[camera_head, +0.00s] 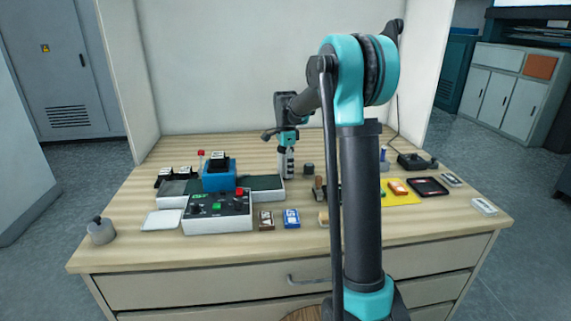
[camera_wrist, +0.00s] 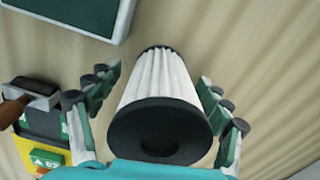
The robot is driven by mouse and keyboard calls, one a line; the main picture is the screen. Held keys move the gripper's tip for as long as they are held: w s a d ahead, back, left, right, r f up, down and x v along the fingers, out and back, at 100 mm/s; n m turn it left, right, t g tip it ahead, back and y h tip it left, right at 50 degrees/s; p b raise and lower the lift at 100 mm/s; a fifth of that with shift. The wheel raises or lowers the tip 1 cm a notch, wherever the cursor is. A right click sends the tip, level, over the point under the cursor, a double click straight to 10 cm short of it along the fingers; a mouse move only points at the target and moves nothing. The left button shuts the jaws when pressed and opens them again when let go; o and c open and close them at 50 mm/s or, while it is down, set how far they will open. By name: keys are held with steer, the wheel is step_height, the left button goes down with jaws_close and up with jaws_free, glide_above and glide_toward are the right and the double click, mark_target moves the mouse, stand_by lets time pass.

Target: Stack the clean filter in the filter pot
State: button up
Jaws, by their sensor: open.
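A white pleated filter with dark end caps (camera_wrist: 165,82) stands between the spread fingers of my gripper (camera_wrist: 160,92) in the wrist view. My gripper is open, with a finger on each side and visible gaps to the filter. In the head view the filter (camera_head: 285,163) shows upright on the table, directly below my gripper (camera_head: 288,140). I cannot tell from its look whether it is clean. I cannot surely pick out the filter pot; a grey round vessel with a dark top (camera_head: 101,231) stands at the table's front left, and my arm hides part of the table.
A control box with buttons (camera_head: 218,214) and a blue block-shaped unit (camera_head: 219,176) stand left of the filter. A small dark cylinder (camera_head: 309,168) stands close to its right. A yellow mat (camera_head: 402,197) and a black tray (camera_head: 428,187) lie at right. The front left table is mostly clear.

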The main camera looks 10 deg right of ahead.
steer(key=shift+c, duration=0.5)
steer(key=c, duration=1.3)
steer(key=shift+r, duration=0.1)
